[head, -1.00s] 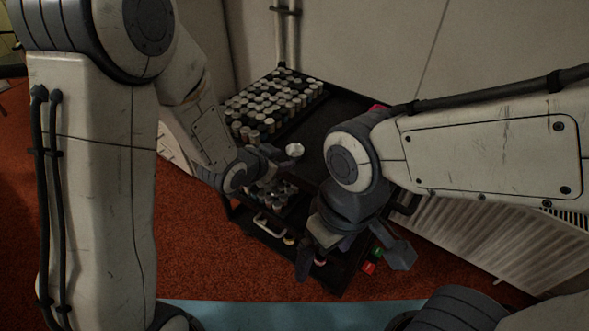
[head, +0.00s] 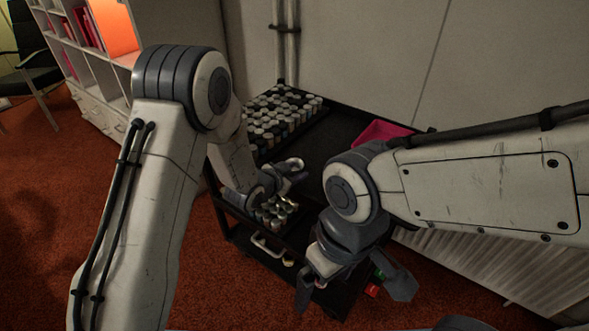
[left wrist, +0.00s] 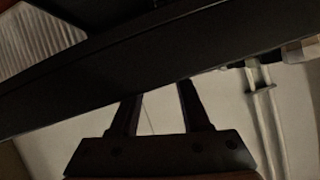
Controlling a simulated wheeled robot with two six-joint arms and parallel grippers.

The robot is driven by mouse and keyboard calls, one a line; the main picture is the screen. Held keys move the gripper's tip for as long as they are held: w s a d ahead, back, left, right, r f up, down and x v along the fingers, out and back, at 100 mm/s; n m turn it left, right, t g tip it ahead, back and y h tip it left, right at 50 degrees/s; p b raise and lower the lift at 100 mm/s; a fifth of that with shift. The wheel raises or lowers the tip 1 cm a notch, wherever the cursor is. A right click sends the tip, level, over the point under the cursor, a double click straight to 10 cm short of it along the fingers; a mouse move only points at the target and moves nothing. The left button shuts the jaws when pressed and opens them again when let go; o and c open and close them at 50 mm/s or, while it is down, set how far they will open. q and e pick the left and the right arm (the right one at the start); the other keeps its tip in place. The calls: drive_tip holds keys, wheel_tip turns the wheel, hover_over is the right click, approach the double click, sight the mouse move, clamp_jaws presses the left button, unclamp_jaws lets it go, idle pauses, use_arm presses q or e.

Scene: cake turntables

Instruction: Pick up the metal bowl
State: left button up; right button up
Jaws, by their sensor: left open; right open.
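My left gripper (head: 290,170) is open over the black cart's top, just right of the cans. I cannot clearly make out the metal bowl now; the small pale, shiny round thing seen earlier at this spot is hidden by or merges with the grey fingers. In the left wrist view, the two dark fingers (left wrist: 160,98) are apart with nothing visible between them, in front of a dark edge; no bowl shows there. My right gripper (head: 352,288) is open and empty, lower in the head view, in front of the cart's near right side.
The black cart (head: 345,135) holds rows of cans (head: 275,120) at the back left and a pink tray (head: 380,133) at the back right. A radiator (head: 490,270) and a wall stand close by. Shelves (head: 92,60) are at far left, with open red carpet before them.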

sight(296, 171)
use_arm(q)
drive_tip(key=shift+x, duration=0.8)
clamp_jaws()
drive_tip(key=shift+r, duration=0.1)
drive_tip(key=r, duration=0.4)
drive_tip(key=shift+s+a+r+p, duration=0.1)
drive_tip(key=shift+a+r+p, duration=0.1)
drive_tip(key=shift+r+p, duration=0.15)
drive_tip(key=s+a+r+p, duration=0.1)
drive_tip(key=s+a+r, duration=0.55)
drive_tip(key=a, duration=0.25)
drive_tip(key=a+f+n+t+y, duration=0.2)
drive_tip(key=a+f+n+y, duration=0.3)
drive_tip(key=a, duration=0.5)
wheel_tip(296, 171, up, 15)
drive_tip(key=n+y+p, duration=0.1)
drive_tip(key=p, duration=1.3)
drive_tip(key=shift+w, duration=0.5)
drive_tip(key=shift+a+r, duration=0.1)
